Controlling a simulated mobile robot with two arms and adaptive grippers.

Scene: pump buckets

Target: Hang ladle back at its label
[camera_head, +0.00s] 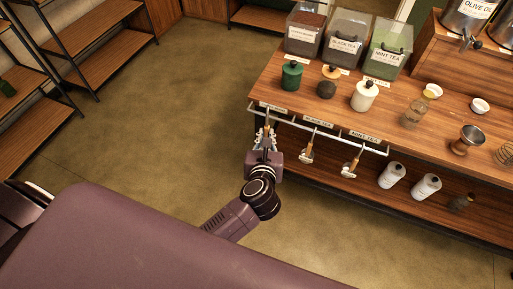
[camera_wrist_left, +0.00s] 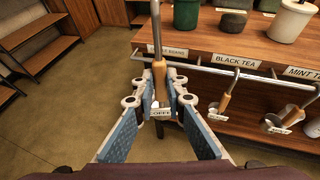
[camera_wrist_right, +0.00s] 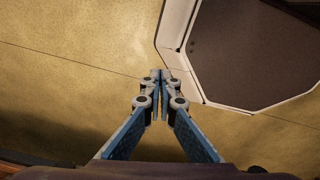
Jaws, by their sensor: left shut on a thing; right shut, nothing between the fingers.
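My left gripper (camera_head: 265,140) is shut on a ladle (camera_head: 267,124) with a wooden handle. In the left wrist view, the gripper (camera_wrist_left: 161,100) has its fingers either side of the handle (camera_wrist_left: 159,78). The metal shaft rises past the top edge, and a tag reading "COFFE" sits low between the fingers. The ladle is by the left end of the rail (camera_wrist_left: 215,69), beside the partly covered coffee beans label (camera_wrist_left: 176,51). I cannot tell whether it touches the rail. My right gripper (camera_wrist_right: 160,75) is shut and empty above the floor.
Two other ladles hang under the black tea label (camera_head: 318,122) and the mint tea label (camera_head: 365,137). Jars and bins stand on the wooden counter (camera_head: 300,104) above. White bottles (camera_head: 391,175) stand on the lower shelf. The floor left of the counter is clear.

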